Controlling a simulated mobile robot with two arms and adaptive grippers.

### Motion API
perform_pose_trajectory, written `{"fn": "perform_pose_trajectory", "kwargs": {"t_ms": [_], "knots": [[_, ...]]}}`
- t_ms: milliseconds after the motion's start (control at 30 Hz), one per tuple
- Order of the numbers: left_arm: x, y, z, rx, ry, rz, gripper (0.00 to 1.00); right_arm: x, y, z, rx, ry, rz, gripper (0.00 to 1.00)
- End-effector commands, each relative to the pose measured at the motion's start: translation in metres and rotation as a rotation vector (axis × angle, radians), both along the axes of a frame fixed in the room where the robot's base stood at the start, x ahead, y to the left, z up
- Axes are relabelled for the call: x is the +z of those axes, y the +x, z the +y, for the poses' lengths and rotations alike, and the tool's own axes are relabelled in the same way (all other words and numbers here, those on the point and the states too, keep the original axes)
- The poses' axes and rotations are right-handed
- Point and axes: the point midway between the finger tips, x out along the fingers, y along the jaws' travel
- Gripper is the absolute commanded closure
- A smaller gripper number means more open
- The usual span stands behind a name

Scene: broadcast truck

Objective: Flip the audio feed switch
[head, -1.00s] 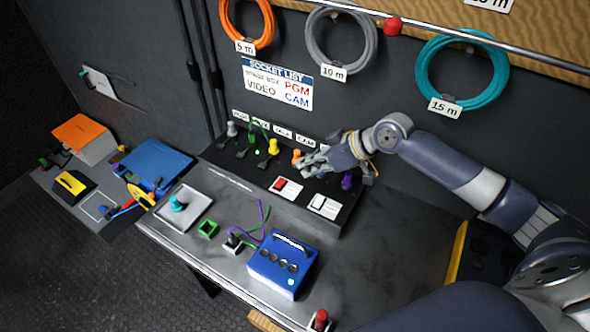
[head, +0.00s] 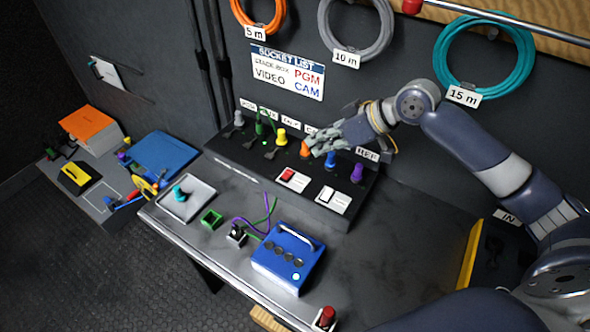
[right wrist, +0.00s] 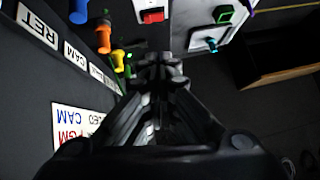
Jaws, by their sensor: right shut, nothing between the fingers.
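Two switches on white plates are set in the front of the black socket panel (head: 240,150). One has a red rocker (head: 287,174); the other is a plain white switch (head: 333,198) to its right. Their small labels are unreadable, so I cannot tell which is the audio feed. My right gripper (head: 314,146) is shut and empty, above the panel behind the red switch and close to an orange plug (head: 305,150). In the right wrist view, the shut fingertips (right wrist: 160,65) point towards the red rocker (right wrist: 153,15), apart from it. My left gripper is out of view.
Yellow (head: 281,137), blue (head: 330,164) and purple (head: 357,173) plugs stand in the panel. A blue box (head: 287,258) with a handle and a grey tray (head: 185,198) sit on the bench. Coiled cables (head: 484,55) hang on the wall behind. The bench right of the panel is clear.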

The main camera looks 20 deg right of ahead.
Motion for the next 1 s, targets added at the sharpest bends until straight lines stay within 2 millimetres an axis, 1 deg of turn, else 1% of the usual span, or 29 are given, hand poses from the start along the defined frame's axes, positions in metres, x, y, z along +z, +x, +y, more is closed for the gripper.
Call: {"fn": "perform_pose_trajectory", "kwargs": {"t_ms": [33, 100, 300, 567, 667, 767, 1000], "knots": [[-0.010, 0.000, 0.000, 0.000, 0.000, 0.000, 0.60, -0.001, 0.002, 0.001, 0.000, 0.000, -0.005, 1.00], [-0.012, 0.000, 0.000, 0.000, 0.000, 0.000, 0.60, 0.004, 0.002, 0.001, -0.002, -0.002, -0.003, 1.00], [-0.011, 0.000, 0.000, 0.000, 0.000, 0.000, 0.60, 0.008, 0.002, 0.001, -0.004, -0.003, 0.000, 1.00], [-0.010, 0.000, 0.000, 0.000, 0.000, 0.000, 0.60, 0.006, 0.003, 0.004, -0.003, -0.002, 0.001, 1.00], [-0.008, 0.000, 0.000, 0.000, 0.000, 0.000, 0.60, -0.001, 0.008, 0.009, -0.002, 0.000, 0.001, 1.00], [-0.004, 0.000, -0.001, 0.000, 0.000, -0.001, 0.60, -0.012, 0.016, 0.019, -0.001, 0.000, 0.002, 1.00], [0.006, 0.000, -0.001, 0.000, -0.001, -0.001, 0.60, -0.047, 0.042, 0.046, -0.002, 0.001, 0.002, 1.00]]}}
